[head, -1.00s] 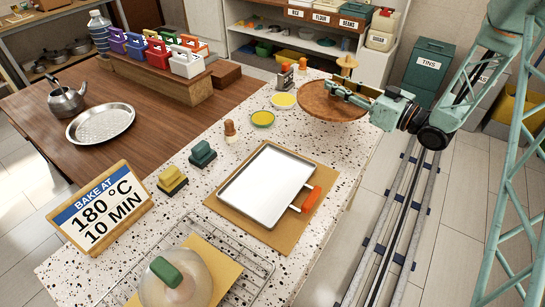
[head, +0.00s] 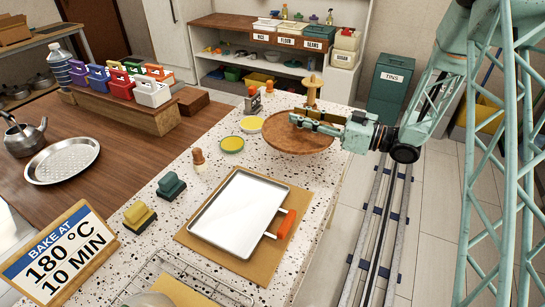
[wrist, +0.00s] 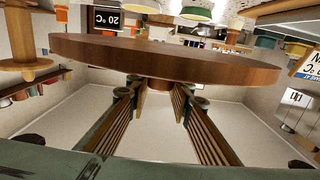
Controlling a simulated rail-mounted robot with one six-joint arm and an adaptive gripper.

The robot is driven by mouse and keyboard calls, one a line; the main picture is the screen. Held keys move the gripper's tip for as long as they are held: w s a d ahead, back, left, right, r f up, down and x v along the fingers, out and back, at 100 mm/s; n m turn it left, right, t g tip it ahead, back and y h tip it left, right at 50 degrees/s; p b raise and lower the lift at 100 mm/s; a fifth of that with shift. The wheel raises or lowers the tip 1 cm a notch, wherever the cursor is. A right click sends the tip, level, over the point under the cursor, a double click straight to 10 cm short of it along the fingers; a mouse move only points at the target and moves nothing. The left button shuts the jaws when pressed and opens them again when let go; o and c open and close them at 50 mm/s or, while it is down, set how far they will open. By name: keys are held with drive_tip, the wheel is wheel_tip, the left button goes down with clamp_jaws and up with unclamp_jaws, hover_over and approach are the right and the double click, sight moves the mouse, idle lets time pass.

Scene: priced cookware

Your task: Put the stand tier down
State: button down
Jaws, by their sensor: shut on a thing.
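The stand tier (head: 288,144) is a round, reddish-brown wooden disc over the far right end of the speckled counter in the head view. My gripper (head: 305,121) is shut on its small central hub, just above the disc. In the wrist view the tier (wrist: 160,58) spans the picture as a thick disc, and the fingers (wrist: 158,103) close on its hub (wrist: 160,84). A pale wooden post with a knob (head: 311,91) stands behind the tier; its lower part is hidden. I cannot tell whether the tier touches anything underneath.
Yellow-topped dishes (head: 232,144) and a small grey-and-orange item (head: 253,101) are left of the tier. A baking tray (head: 238,212) lies nearer on the speckled counter (head: 215,168). The right counter edge runs close to the tier.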

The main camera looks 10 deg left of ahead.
sight(304, 131)
drive_tip(key=shift+f+b, duration=0.6)
drive_tip(key=shift+f, duration=2.1)
drive_tip(key=shift+f, duration=0.1)
drive_tip(key=shift+f+b, duration=0.5)
drive_tip(key=shift+f, duration=1.25)
drive_tip(key=shift+f, duration=0.15)
drive_tip(key=c, duration=2.4)
unclamp_jaws()
drive_tip(key=shift+o, duration=0.2)
drive_tip(key=shift+r, duration=0.2)
drive_tip(key=shift+p+v, duration=1)
drive_tip(key=shift+v, duration=5)
